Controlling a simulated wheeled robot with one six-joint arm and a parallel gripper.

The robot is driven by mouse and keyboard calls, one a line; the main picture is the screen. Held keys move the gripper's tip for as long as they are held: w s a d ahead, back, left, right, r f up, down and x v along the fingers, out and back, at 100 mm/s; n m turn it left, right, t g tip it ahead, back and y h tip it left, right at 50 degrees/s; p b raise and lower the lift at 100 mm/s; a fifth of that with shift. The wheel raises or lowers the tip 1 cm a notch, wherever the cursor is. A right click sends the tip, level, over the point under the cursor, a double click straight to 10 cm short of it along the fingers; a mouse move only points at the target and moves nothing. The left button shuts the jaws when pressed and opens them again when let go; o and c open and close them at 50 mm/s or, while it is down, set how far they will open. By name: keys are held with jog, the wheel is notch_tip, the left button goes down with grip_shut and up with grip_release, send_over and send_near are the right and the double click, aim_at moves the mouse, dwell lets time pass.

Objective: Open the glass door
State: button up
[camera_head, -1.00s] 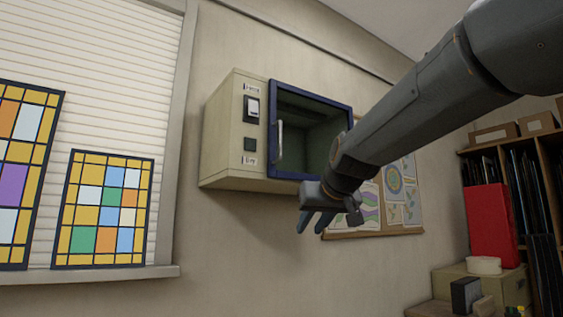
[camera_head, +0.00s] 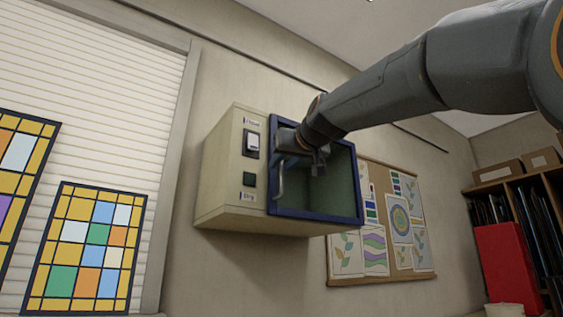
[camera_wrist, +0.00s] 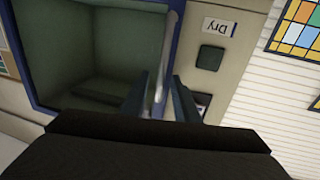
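The glass door (camera_head: 348,190) has a dark blue frame and sits on the front of a cream wall-mounted box (camera_head: 225,185). It looks closed, with a dark green interior behind the pane. Its pale vertical handle (camera_head: 280,182) is near the left edge, its upper part hidden by my gripper (camera_head: 318,165). My gripper is in front of the door's upper left. In the wrist view its two fingers (camera_wrist: 158,84) are apart, with a pale handle bar (camera_wrist: 164,70) showing between them. I cannot tell whether they touch it.
A switch (camera_head: 252,143) and a dark Dry button (camera_head: 249,180) are on the panel left of the door. A pinboard (camera_head: 340,277) hangs at the right. Shelves and a red folder (camera_head: 506,265) stand further right. Stained-glass panels (camera_head: 85,250) are at the left.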

jog(key=shift+w+a, duration=0.2)
jog(key=shift+w, duration=0.15)
grip_shut()
jog(key=shift+d, duration=0.1)
